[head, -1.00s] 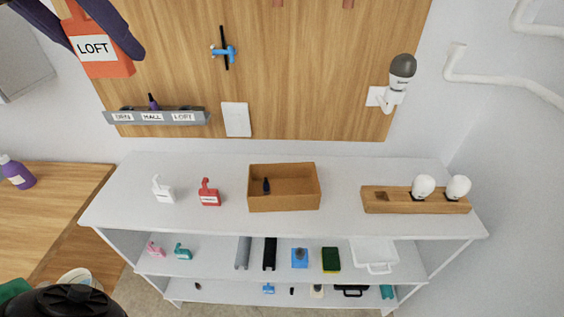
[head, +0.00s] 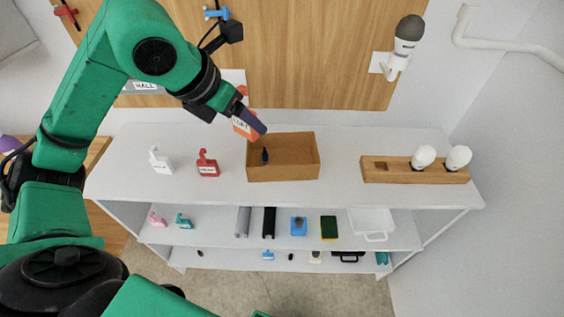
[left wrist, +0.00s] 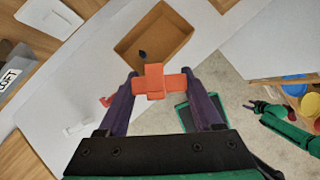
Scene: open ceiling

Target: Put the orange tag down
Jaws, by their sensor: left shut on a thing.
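Whether the tag touches the shelf cannot be told. My right gripper is not seen in the head view.
The strip between red tag and box is narrow.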

